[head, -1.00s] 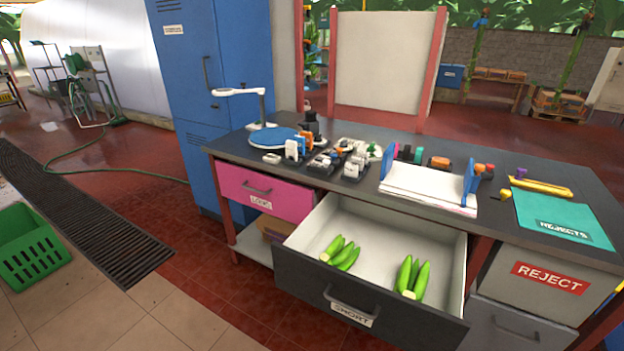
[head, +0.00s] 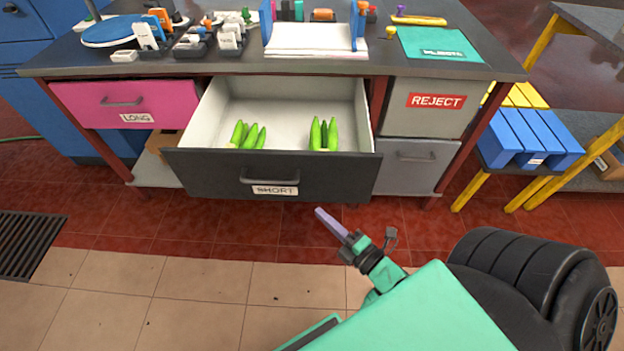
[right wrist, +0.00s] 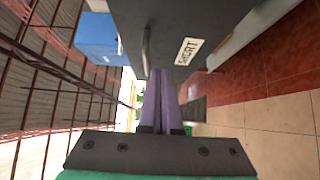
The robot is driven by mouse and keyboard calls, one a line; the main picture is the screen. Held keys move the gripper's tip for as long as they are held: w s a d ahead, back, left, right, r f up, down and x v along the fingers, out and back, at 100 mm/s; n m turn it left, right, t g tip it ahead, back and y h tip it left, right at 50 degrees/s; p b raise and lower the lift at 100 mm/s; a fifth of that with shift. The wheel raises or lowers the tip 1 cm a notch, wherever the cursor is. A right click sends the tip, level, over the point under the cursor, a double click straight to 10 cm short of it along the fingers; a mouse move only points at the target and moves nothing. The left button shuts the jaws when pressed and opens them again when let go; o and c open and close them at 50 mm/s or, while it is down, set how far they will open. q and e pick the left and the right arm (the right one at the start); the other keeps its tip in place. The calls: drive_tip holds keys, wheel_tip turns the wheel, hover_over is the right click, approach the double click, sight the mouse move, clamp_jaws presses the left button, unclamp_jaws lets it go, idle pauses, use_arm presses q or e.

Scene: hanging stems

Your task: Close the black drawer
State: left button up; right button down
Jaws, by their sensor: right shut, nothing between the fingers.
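The black drawer (head: 225,178), labelled SHORT, is pulled out from under the dark-topped bench. My left gripper is out of view.
The pink LONG drawer (head: 95,108), the REJECT drawer (head: 402,98) and the grey drawer (head: 405,170) below it are shut. Blue crates (head: 525,138) stand on a yellow frame at right. Bench-top trays and papers (head: 310,38) sit above. The floor before the drawer is clear.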

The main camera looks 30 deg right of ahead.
sight(305, 186)
drive_tip(key=x, duration=0.3)
drive_tip(key=d+x, duration=0.1)
drive_tip(key=x, duration=0.2)
drive_tip(key=d+x, duration=0.1)
drive_tip(key=x, duration=0.2)
drive_tip(key=shift+w, duration=0.55)
drive_tip(key=shift+w+d, duration=0.25)
drive_tip(key=shift+w, duration=0.1)
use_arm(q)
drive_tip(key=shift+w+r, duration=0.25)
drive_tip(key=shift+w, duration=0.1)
